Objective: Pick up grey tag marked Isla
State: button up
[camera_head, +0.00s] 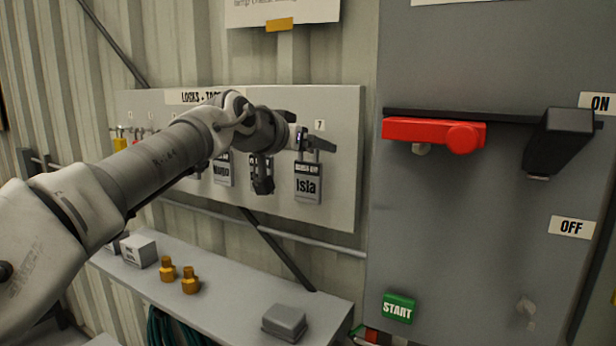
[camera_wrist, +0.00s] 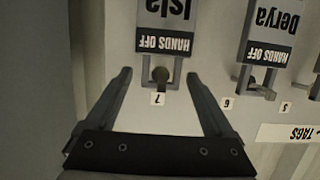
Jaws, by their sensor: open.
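The grey tag marked Isla (camera_head: 307,184) hangs at the right end of the locks and tags board (camera_head: 340,205), under the number 7. In the wrist view the Isla tag (camera_wrist: 166,22) appears upside down, with a black "HANDS OFF" band and its peg below the band. My gripper (camera_head: 300,143) is at the top of this tag in the head view. In the wrist view my gripper (camera_wrist: 156,80) is open, with one finger on each side of the peg and the tag's top end. Nothing is held. Whether the fingers touch the tag cannot be told.
The Derya tag (camera_wrist: 272,30) hangs beside it at number 6. Other tags, including one marked Nuno (camera_head: 222,170), are partly behind my arm. A grey cabinet with a red handle (camera_head: 425,132) stands right. A shelf (camera_head: 225,300) with brass fittings (camera_head: 190,281) runs below.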

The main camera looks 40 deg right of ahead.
grip_shut()
dwell(0.3)
jog(key=shift+r, duration=0.1)
